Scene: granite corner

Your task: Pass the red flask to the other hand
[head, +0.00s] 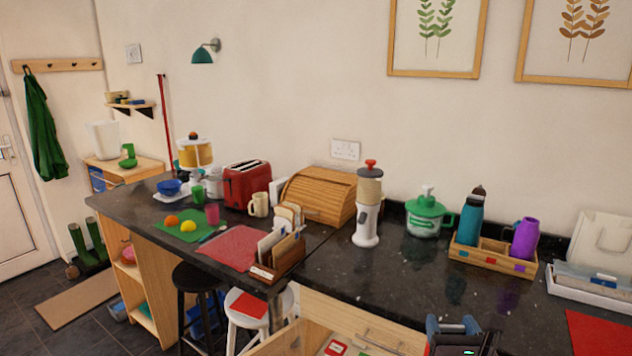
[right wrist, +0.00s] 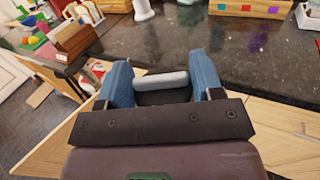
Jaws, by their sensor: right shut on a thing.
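My right gripper (head: 453,326) is low in the head view, in front of the counter edge. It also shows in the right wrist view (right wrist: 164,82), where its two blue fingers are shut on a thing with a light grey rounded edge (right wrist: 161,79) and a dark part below. No red shows on this thing, and I cannot tell whether it is the red flask. No red flask stands out elsewhere. A wooden crate (head: 490,263) on the counter holds a teal flask (head: 470,222) and a purple flask (head: 524,239). My left gripper is not in view.
An open wooden drawer (head: 378,333) juts out left of my right gripper. A white grinder (head: 365,229) and a green-lidded jar (head: 426,220) stand on the dark counter (head: 400,275). A letter rack (head: 282,260) is further left. The counter before the crate is clear.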

